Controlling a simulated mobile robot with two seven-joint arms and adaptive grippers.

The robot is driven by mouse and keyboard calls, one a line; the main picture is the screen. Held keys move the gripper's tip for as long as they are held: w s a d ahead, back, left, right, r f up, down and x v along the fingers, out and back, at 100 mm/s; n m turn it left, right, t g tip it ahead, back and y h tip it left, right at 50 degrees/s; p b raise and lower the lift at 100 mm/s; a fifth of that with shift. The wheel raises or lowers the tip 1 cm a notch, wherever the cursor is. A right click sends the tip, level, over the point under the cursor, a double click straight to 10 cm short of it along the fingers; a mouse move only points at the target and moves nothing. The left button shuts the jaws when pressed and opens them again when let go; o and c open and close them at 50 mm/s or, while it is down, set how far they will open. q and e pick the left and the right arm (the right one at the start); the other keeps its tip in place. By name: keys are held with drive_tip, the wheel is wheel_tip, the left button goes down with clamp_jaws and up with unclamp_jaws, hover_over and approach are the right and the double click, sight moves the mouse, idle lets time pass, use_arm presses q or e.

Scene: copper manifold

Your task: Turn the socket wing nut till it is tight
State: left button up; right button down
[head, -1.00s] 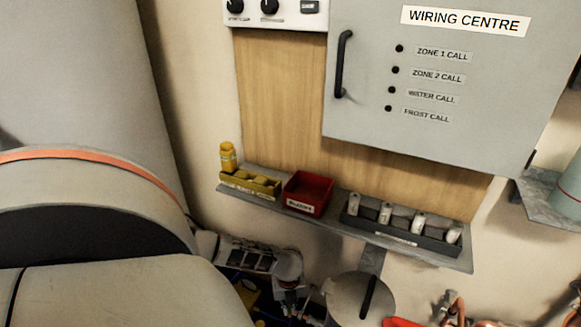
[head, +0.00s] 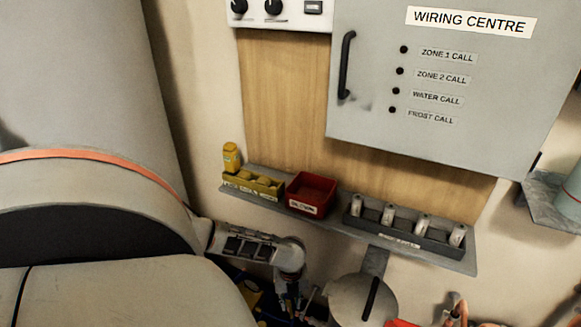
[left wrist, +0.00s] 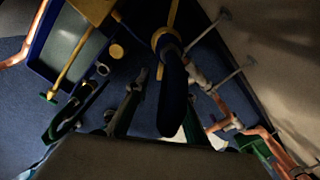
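My left gripper (head: 288,305) hangs at the bottom of the head view, below the wrist. It is small and partly lost among dark parts there. The left wrist view is dark. Slim dark green and grey parts reach up from its lower edge, and I cannot tell the finger gap or any grip from them. A dark rounded handle-like part (left wrist: 172,95) with a brass-coloured collar (left wrist: 166,40) stands in the middle. Copper pipework (left wrist: 232,122) with fittings runs at the right. I cannot make out the socket wing nut for certain. My right gripper is not in view.
A shelf (head: 465,264) on the wall carries a yellow bin (head: 252,186), a red bin (head: 311,193) and a dark rack (head: 400,236). A grey wiring box (head: 430,140) hangs above. A blue-rimmed tray (left wrist: 40,62) lies at upper left in the wrist view.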

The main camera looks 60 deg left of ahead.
use_arm(q)
wheel_tip(320, 180, up, 8)
drive_tip(key=shift+f, duration=0.2)
drive_tip(key=shift+s, duration=0.1)
idle(0.6)
